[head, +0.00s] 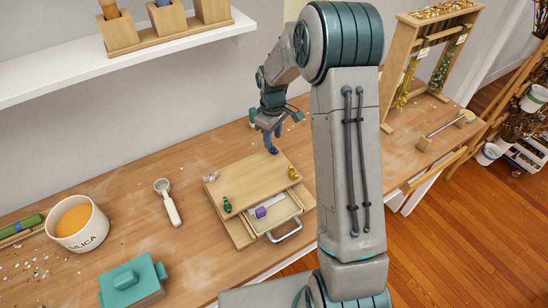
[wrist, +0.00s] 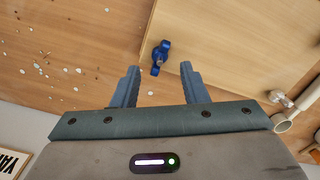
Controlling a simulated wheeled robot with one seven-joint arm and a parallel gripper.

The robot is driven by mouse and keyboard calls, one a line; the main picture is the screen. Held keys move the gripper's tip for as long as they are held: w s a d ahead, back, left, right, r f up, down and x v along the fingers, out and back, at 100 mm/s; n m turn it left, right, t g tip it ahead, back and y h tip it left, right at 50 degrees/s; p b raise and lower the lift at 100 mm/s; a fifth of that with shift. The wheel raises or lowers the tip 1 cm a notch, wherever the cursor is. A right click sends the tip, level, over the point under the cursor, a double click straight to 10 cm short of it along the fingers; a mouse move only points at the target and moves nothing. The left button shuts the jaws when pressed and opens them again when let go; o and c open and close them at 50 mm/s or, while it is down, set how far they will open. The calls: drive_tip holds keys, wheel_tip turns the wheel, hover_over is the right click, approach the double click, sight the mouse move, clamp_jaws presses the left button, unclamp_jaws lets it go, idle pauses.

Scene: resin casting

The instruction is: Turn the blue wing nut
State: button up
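The blue wing nut (head: 273,150) sits near the back right corner of the wooden box (head: 247,172). In the wrist view the blue wing nut (wrist: 160,57) stands on the pale wood near an edge of the box, its wings running roughly along the picture's vertical. My gripper (head: 268,132) is just above and behind it in the head view. In the wrist view my gripper (wrist: 159,70) is open, its two fingers apart, with the nut in line with the gap around and just beyond the fingertips. Nothing is held; I cannot tell any contact.
A scoop (head: 168,203), silica tub (head: 76,226) and teal-lidded box (head: 133,281) stand left.

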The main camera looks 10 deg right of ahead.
sight(273, 145)
drive_tip(key=m, duration=0.4)
drive_tip(key=shift+m+b, duration=0.4)
drive_tip(key=shift+f+b, duration=1.2)
drive_tip(key=shift+f, duration=0.6)
drive_tip(key=shift+r, duration=0.1)
clamp_jaws()
